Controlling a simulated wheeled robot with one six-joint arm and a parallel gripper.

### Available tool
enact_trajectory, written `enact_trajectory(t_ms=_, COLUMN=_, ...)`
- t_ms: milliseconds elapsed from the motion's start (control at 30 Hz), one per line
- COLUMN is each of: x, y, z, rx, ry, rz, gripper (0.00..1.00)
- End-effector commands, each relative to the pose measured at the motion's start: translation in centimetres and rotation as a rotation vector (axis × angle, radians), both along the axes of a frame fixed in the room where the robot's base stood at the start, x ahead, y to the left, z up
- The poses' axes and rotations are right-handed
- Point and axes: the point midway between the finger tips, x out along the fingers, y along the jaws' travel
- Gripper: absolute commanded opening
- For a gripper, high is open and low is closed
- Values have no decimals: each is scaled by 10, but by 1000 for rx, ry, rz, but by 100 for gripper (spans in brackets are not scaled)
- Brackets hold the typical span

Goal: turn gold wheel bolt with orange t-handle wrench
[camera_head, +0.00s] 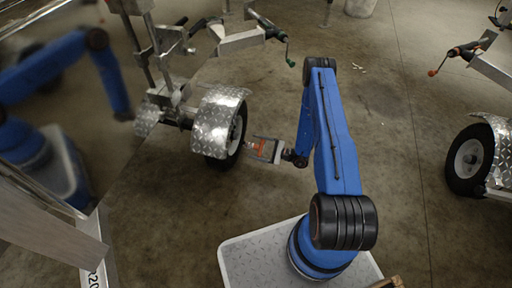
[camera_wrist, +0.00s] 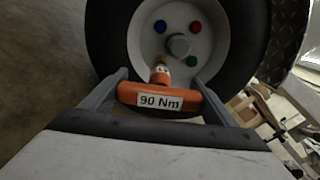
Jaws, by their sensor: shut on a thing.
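My gripper (camera_wrist: 160,92) is shut on the orange t-handle wrench (camera_wrist: 128,94), whose crossbar lies between the two fingers in the wrist view. The wrench has a white label reading "90 Nm". Its shaft points away from me to the lower part of the white wheel hub (camera_wrist: 205,50). A gold or copper-coloured part (camera_wrist: 160,64) shows at the shaft's far end; I cannot tell whether it is the gold bolt or part of the wrench. A blue bolt (camera_wrist: 160,27), a red bolt (camera_wrist: 196,27) and a green bolt (camera_wrist: 192,61) sit around the grey hub centre (camera_wrist: 179,46). In the head view my gripper (camera_head: 257,146) is beside the trailer wheel (camera_head: 238,135).
A checker-plate fender (camera_head: 217,115) covers the wheel's top. Another trailer's wheel (camera_head: 468,160) stands at the right. A mirror-like panel (camera_head: 60,120) at the left reflects a blue arm. The concrete floor (camera_head: 400,120) between the trailers is mostly clear.

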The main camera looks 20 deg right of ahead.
Motion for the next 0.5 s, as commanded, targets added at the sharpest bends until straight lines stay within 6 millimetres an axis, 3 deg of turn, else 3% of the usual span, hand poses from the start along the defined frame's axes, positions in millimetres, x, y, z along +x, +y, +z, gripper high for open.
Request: enact_trajectory(t_ms=500, x=12, y=17, z=0, rx=0, ry=-1, rz=1, gripper=41)
